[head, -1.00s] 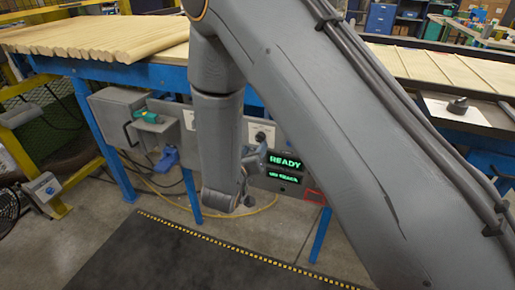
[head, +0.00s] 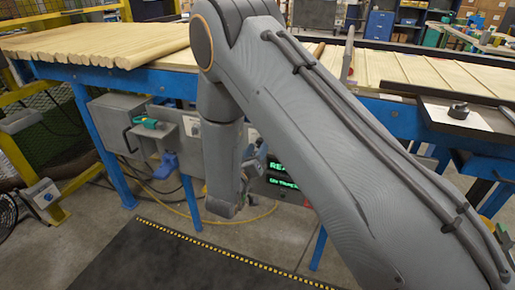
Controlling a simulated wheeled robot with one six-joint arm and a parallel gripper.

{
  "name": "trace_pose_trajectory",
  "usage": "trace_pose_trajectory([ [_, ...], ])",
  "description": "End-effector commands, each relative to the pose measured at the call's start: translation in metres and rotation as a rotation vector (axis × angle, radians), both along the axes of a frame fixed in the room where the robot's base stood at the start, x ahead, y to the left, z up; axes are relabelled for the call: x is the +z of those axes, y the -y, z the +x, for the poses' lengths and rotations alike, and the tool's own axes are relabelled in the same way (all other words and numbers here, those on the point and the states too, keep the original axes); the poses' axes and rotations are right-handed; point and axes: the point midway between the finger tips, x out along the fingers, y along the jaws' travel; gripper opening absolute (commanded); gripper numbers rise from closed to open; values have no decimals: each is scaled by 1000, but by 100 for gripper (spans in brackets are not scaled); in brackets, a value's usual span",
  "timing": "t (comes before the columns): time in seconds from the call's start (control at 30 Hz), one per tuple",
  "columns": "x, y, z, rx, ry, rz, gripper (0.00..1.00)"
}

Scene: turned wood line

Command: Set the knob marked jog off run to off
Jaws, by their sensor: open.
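A black knob (head: 459,110) sits on a pale plate (head: 455,118) at the right, on the line's side. Its marking is too small to read, so I cannot tell whether it is the jog off run knob or where it points. Pale plates also show on the grey control panel (head: 190,126) under the table, partly behind my arm; their knobs and labels are hidden or unclear. My gripper (head: 247,178) is low in front of this panel, beside the green display. It is open, small and partly hidden by my wrist; no contact can be made out.
A green-lit display (head: 281,174) is partly covered by my arm. Wood pieces (head: 100,42) lie on the blue-framed table. A dark mat (head: 170,260) covers the floor in front.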

Motion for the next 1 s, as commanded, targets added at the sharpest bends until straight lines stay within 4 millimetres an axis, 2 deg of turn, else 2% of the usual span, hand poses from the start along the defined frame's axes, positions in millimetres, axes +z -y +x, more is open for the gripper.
trace_pose_trajectory([
  [0.23,0,0,1,0,0,0,44],
  [0.47,0,0,1,1,-1,0,6],
  [0.77,0,0,0,1,11,32,5],
  [1.0,0,0,0,1,57,158,5],
])
